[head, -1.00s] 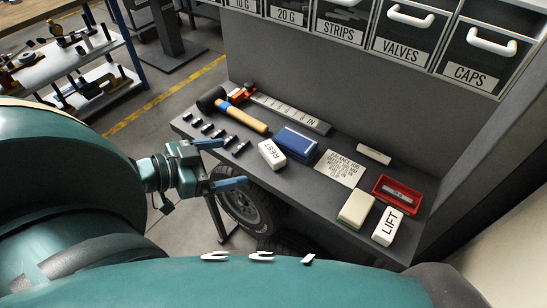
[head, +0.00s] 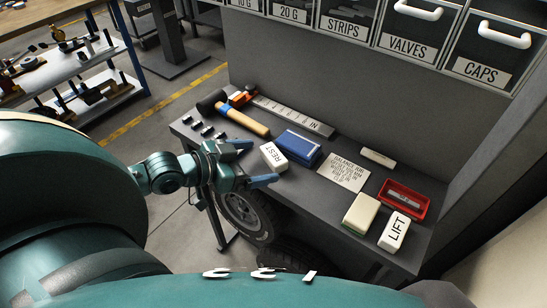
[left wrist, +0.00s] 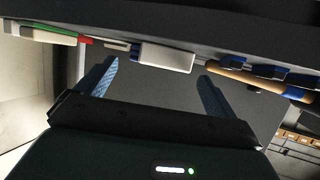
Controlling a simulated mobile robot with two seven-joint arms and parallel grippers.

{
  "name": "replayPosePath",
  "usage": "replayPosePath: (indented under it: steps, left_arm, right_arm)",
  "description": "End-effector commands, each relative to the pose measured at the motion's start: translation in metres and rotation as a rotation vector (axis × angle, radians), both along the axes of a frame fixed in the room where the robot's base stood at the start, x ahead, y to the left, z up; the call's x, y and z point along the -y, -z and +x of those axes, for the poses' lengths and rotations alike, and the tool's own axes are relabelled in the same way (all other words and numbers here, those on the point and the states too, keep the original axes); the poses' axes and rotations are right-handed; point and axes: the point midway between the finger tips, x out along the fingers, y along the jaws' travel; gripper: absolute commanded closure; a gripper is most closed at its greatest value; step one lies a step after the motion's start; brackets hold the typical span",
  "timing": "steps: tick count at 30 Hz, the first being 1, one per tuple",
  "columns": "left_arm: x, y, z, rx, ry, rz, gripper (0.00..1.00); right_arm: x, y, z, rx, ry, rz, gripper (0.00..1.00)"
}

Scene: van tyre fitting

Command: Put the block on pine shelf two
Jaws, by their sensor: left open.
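A white block marked REST (head: 274,157) lies on the grey bench top near its front edge. A white block marked LIFT (head: 394,231) and a cream block with a green underside (head: 361,213) lie at the right; which one the task means is not shown. My left gripper (head: 261,161) is open and empty, its blue fingers pointing at the REST block. In the left wrist view, a white block (left wrist: 163,56) shows ahead between the spread fingers (left wrist: 160,84). No shelf marked as pine shelf two can be made out. My right gripper is not in view.
A blue box (head: 298,147), a printed card (head: 343,172), a red tray (head: 404,196) and a mallet (head: 240,119) lie on the bench top (head: 310,198). Labelled drawers (head: 407,30) hang above. A tyre (head: 243,217) stands below the front edge.

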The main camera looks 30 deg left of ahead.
Motion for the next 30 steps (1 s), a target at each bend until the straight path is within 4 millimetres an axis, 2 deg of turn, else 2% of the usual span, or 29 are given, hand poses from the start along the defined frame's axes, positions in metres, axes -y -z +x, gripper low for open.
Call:
replayPosePath:
  steps: [13, 23, 30]
  left_arm:
    - [0.012, 0.018, 0.040, 0.003, -0.002, -0.002, 0.06]
    - [0.015, 0.021, 0.045, 0.000, 0.000, 0.000, 0.06]
    - [0.015, 0.021, 0.045, 0.000, 0.000, 0.000, 0.24]
  right_arm:
    - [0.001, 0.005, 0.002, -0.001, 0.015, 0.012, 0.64]
    - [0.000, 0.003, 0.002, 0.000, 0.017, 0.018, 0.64]
    - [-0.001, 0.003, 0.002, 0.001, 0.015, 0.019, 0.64]
